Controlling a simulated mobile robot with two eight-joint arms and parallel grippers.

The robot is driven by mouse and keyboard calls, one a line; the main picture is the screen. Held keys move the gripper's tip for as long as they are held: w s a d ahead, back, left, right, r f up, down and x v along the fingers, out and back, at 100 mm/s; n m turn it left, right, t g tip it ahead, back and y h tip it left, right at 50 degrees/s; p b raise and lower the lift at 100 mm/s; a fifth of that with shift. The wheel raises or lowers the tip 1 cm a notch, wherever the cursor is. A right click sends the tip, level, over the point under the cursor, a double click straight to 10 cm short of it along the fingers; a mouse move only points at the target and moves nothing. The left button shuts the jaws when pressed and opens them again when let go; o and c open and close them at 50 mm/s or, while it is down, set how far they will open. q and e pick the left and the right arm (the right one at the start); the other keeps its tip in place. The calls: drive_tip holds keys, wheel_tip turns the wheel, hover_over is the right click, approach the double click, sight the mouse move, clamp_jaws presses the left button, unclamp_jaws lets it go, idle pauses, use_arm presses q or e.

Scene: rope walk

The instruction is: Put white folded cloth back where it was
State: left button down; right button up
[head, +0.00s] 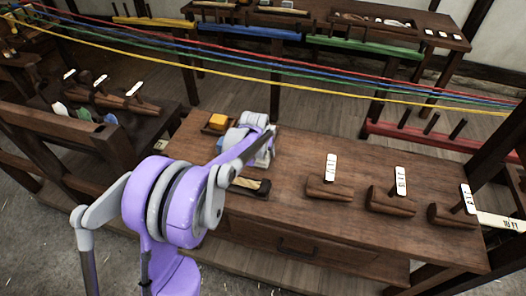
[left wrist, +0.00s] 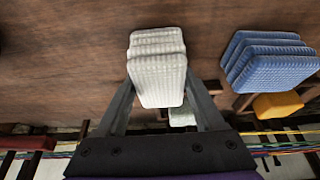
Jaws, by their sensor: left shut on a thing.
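The white folded cloth (left wrist: 157,68) is a ribbed stack in the left wrist view, between the two fingers of my left gripper (left wrist: 160,88), which is shut on it. Whether it touches the table top cannot be told. In the head view my left gripper (head: 266,152) is over the left part of the wooden table (head: 290,165), and my arm hides much of what is there. A blue folded cloth (left wrist: 270,62) lies beside the white one in the left wrist view. A small pale piece (left wrist: 182,116) shows behind the gripped cloth. My right gripper is not in view.
A yellow block (head: 218,121) sits on a small wooden holder near my gripper. Wooden blocks with white tags (head: 330,190) stand along the table's right part. Coloured ropes (head: 300,75) stretch across behind the table. The table's middle is mostly bare.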

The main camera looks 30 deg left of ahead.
use_arm(q)
drive_tip(key=shift+f, duration=0.15)
unclamp_jaws()
drive_tip(key=shift+r, duration=0.25)
drive_tip(key=v, duration=1.2)
drive_tip(key=s+d+f+m, duration=0.1)
drive_tip(key=s+d, duration=0.3)
drive_tip(key=s, duration=0.4)
drive_tip(key=s+d+f+m, duration=0.1)
drive_tip(key=s+d+f, duration=0.1)
drive_tip(key=s+d, duration=0.3)
drive_tip(key=s+d+f+h+p, duration=0.1)
drive_tip(key=s+d, duration=0.4)
drive_tip(key=s, duration=0.7)
drive_tip(key=shift+s+f+m+t, duration=0.25)
drive_tip(key=shift+f+m+t, duration=0.15)
drive_tip(key=shift+f, duration=0.4)
